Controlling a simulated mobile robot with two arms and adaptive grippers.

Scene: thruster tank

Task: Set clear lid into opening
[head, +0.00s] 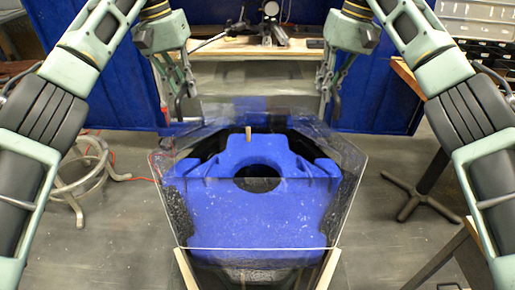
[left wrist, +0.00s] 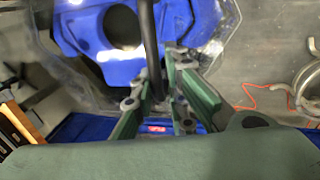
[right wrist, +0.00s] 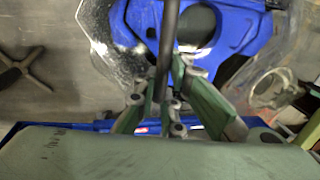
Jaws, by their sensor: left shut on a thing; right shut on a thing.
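A clear tank (head: 172,212) with slanted sides stands in the middle of the head view. A blue block (head: 250,215) with a round dark hole is inside it. A clear sheet, which looks like the lid (head: 235,108), spans between my grippers over the far part of the tank; its outline is hard to tell from the tank walls. My left gripper (head: 190,108) and right gripper (head: 327,105) are at its two sides. Each wrist view shows a dark, narrow strip between shut fingers, in the left (left wrist: 154,105) and the right (right wrist: 164,100). Whether the lid touches the tank cannot be told.
Wooden supports (head: 187,270) stand below the tank's near end. Behind are blue panels (head: 375,100) and a bench (head: 290,48) with equipment. A metal stool frame (head: 95,170) is at left, a dark stand base (head: 415,190) at right. Bare floor lies around.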

